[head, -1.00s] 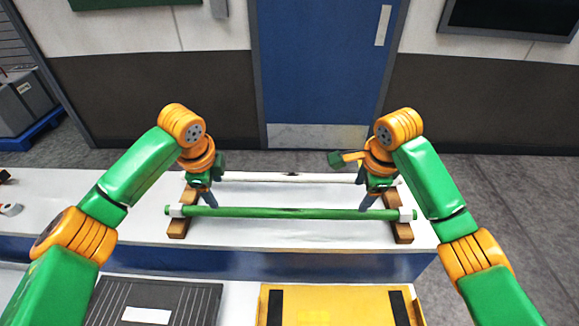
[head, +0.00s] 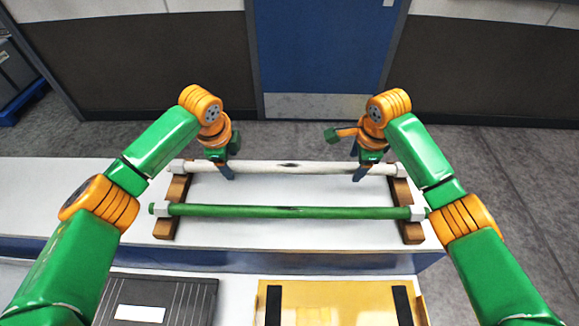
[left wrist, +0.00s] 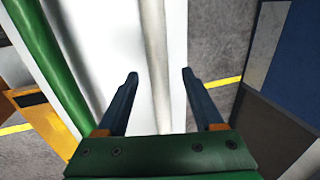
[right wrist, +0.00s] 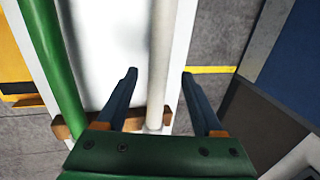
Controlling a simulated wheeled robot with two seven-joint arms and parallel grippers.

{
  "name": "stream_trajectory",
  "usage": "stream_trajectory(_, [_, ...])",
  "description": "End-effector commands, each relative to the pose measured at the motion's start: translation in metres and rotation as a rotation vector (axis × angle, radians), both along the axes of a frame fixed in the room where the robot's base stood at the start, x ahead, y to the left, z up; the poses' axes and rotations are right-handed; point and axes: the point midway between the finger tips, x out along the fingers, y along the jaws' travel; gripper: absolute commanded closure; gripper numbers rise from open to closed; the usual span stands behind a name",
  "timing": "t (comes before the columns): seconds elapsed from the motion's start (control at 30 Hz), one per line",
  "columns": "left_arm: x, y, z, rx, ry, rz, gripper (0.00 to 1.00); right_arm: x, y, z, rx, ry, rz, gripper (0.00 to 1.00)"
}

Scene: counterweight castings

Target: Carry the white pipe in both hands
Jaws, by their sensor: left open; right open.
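The white pipe (head: 290,168) lies across two wooden supports at the back of the white table, with a dark mark near its middle. My left gripper (head: 226,172) is open above the pipe's left part. In the left wrist view the white pipe (left wrist: 157,60) runs between the open fingers (left wrist: 159,78). My right gripper (head: 362,174) is open above the pipe's right part. In the right wrist view the white pipe (right wrist: 160,60) also runs between the open fingers (right wrist: 160,75). Neither gripper is closed on it.
A green pipe (head: 290,212) lies parallel in front, on the same wooden supports (head: 166,226). Nearer are a dark grooved panel (head: 165,290) and a yellow panel (head: 340,300) with black strips. A blue door (head: 320,50) and wall stand behind the table.

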Motion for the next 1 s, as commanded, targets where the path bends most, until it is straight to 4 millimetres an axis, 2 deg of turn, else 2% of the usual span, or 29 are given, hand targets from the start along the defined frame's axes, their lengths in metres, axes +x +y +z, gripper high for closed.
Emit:
stream_trajectory(0.2, [0.005,0.000,-0.021,0.000,0.001,0.000,0.31,0.005,0.000,-0.020,0.000,0.000,0.001,0.31])
stream_trajectory(0.5, [0.006,0.000,-0.023,0.000,-0.001,0.000,0.31,0.006,0.000,-0.023,0.000,-0.001,0.001,0.31])
stream_trajectory(0.57, [0.006,0.000,-0.023,0.000,-0.001,0.000,0.45,0.006,0.000,-0.023,0.000,-0.001,0.001,0.45])
stream_trajectory(0.77, [0.006,0.000,-0.023,0.000,-0.001,0.000,0.99,0.006,0.000,-0.023,0.000,-0.001,0.001,0.99])
stream_trajectory(1.0, [0.006,0.000,-0.023,0.000,-0.001,0.000,1.00,0.006,0.000,-0.023,0.000,-0.001,0.001,1.00])
